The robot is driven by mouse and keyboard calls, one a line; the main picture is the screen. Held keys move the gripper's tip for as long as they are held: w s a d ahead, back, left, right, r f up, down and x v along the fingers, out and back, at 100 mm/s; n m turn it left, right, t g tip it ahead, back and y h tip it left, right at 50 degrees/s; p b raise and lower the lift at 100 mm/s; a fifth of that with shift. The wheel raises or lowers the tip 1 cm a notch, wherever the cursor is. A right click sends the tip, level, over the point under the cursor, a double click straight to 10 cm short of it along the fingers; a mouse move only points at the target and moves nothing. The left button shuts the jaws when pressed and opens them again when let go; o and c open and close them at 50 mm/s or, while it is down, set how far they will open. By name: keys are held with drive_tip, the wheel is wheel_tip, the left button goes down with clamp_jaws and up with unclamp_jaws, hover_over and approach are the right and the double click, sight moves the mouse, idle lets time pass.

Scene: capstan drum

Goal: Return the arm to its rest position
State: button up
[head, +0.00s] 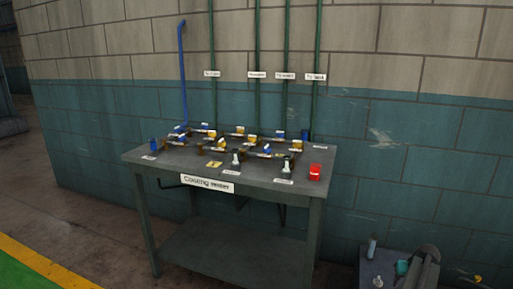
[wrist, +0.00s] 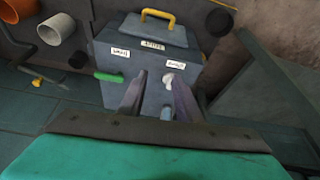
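A small white knob (wrist: 168,79) shows beside the right fingertip. A green lever (wrist: 109,77) sticks out left of the left finger. In the head view my arm is not clearly told apart from the dark shapes at the bottom right.
The grey box has a yellow handle (wrist: 158,14) and small labels. White (wrist: 57,28) and orange (wrist: 18,9) pipe ends are at its left. In the head view, a grey table (head: 155,169) with several blue and yellow valves stands against the brick wall. Floor is clear at the left.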

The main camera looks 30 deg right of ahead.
drive_tip(key=w+a+f+n+y+p, duration=0.1)
drive_tip(key=w+a+f+n+p, duration=0.15)
drive_tip(key=w+a, duration=0.75)
drive_tip(key=w+a+f+n+y+p, duration=0.1)
drive_tip(key=w+a+f+y+p, duration=0.15)
drive_tip(key=w+a, duration=0.65)
drive_tip(key=w+a+f+n+g+p, duration=0.1)
drive_tip(key=w+a+f+n+p, duration=0.15)
drive_tip(key=a, duration=0.95)
drive_tip(key=w+a+f+n+g+p, duration=0.1)
drive_tip(key=w+a+f+p, duration=0.15)
drive_tip(key=a, duration=0.95)
drive_tip(key=s+a+f+n+g+p, duration=0.1)
drive_tip(key=s+a, duration=0.2)
drive_tip(key=a, duration=0.5)
drive_tip(key=s+a+n+g+y+p, duration=0.15)
drive_tip(key=s+a, duration=0.25)
drive_tip(key=a, duration=0.4)
drive_tip(key=s+a+f+n+g+p, duration=0.1)
drive_tip(key=s+a+p, duration=0.15)
drive_tip(key=a, duration=0.55)
drive_tip(key=s+a+r+g+h, duration=0.1)
drive_tip(key=s+a, duration=0.1)
drive_tip(key=s, duration=0.6)
drive_tip(key=s+a+r+m+g+p, duration=0.1)
drive_tip(key=s+a+g, duration=0.1)
drive_tip(key=s, duration=0.6)
drive_tip(key=shift+s+a+r+h, duration=0.25)
drive_tip(key=shift+a+r+h, duration=0.15)
drive_tip(key=shift+a, duration=0.3)
